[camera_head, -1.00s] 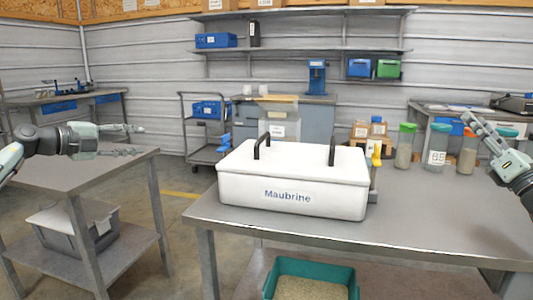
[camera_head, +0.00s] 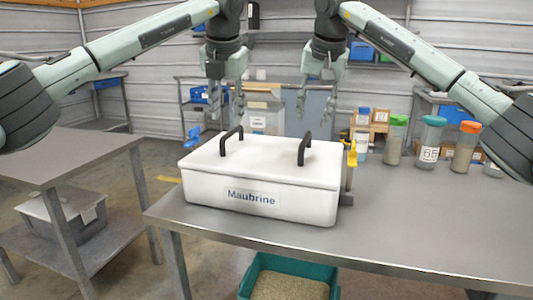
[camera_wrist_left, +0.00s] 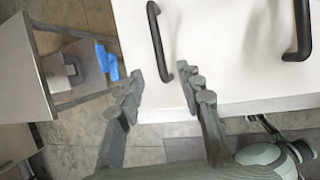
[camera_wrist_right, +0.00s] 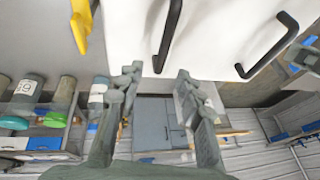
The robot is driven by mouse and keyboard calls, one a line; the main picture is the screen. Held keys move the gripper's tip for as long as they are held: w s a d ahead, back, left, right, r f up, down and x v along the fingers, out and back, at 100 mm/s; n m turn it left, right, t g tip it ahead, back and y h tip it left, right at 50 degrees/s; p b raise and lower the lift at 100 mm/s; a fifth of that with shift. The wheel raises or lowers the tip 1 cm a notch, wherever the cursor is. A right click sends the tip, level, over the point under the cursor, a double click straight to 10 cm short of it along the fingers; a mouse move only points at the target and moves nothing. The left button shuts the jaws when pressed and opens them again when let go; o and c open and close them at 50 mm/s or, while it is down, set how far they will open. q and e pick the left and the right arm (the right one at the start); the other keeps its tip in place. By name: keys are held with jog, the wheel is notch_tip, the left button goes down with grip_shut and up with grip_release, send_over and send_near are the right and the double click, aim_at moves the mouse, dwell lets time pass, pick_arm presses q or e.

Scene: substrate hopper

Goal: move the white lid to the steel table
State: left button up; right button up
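The white lid (camera_head: 262,158) with two black handles sits on a white box (camera_head: 258,202) marked "Maubrine" on the steel table (camera_head: 400,225). In the left wrist view the lid (camera_wrist_left: 220,45) has a handle just ahead of the fingers. My left gripper (camera_head: 227,110) hangs open and empty above and behind the lid, near the left handle (camera_head: 231,138). My right gripper (camera_head: 311,110) hangs open and empty above the lid's back edge, near the right handle (camera_head: 304,148). In the right wrist view a handle (camera_wrist_right: 167,35) lies just beyond its fingertips. Neither gripper touches a handle.
A second grey table (camera_head: 70,153) stands at left with a clear top and a lidded grey bin (camera_head: 65,215) below. A yellow-handled tool (camera_head: 350,155) stands right beside the box. Several jars (camera_head: 430,140) stand at the back right. A teal bin (camera_head: 290,280) is underneath.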

aim_at(228, 133)
pick_arm(q)
jog(key=shift+f, duration=0.1)
